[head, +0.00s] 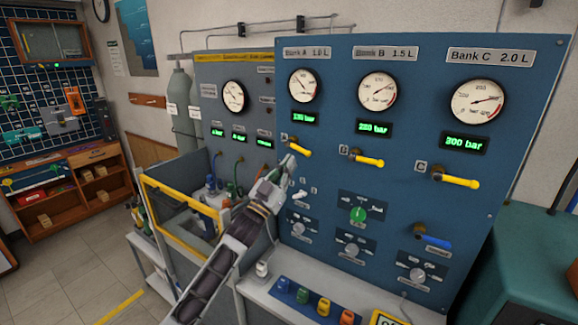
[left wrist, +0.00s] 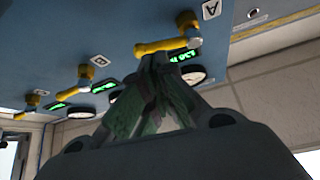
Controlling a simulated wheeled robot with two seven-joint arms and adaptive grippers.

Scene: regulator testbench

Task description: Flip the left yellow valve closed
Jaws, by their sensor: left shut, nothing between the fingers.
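The left yellow valve (head: 299,151) sits on the blue panel under the Bank A gauge, its handle pointing right and slightly down. In the left wrist view its yellow handle (left wrist: 165,46) is just beyond my fingertips. My left gripper (head: 289,163) is shut and empty, just below the valve handle; I cannot tell whether it touches it. The fingers (left wrist: 157,68) meet close to the handle in the wrist view. My right gripper is in neither view.
The Bank B valve (head: 368,160) and Bank C valve (head: 456,179) have yellow handles pointing right. A yellow-framed guard (head: 180,193) stands left of my arm.

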